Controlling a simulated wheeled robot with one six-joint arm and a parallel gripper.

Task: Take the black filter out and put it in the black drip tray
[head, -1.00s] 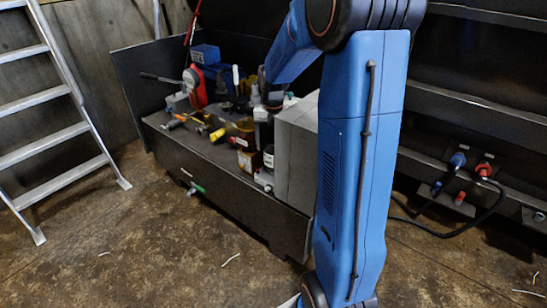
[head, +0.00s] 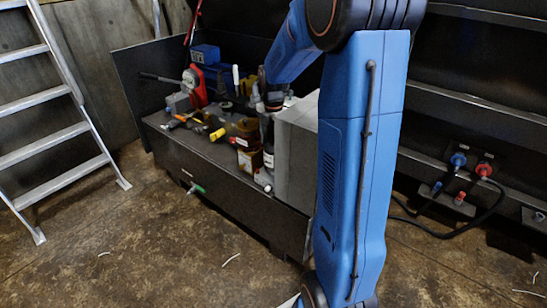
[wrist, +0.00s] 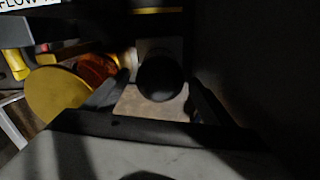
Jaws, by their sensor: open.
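In the wrist view a round black thing (wrist: 160,77), which looks like the black filter, shows between the two fingers of my gripper (wrist: 155,95). The fingers are apart, one on each side of it. I cannot tell whether they touch it. A pale block lies behind it. In the head view my gripper (head: 272,98) is low over the cluttered bench, beside the grey box, and is mostly hidden by my arm and the bench items. I cannot make out the black drip tray with certainty in either view.
The dark bench (head: 215,160) holds an amber container (head: 247,130), a red tool (head: 196,85), a yellow-handled tool (head: 218,134) and a large grey box (head: 295,150). A yellow disc (wrist: 55,93) is left of my fingers. A ladder (head: 65,95) stands at left.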

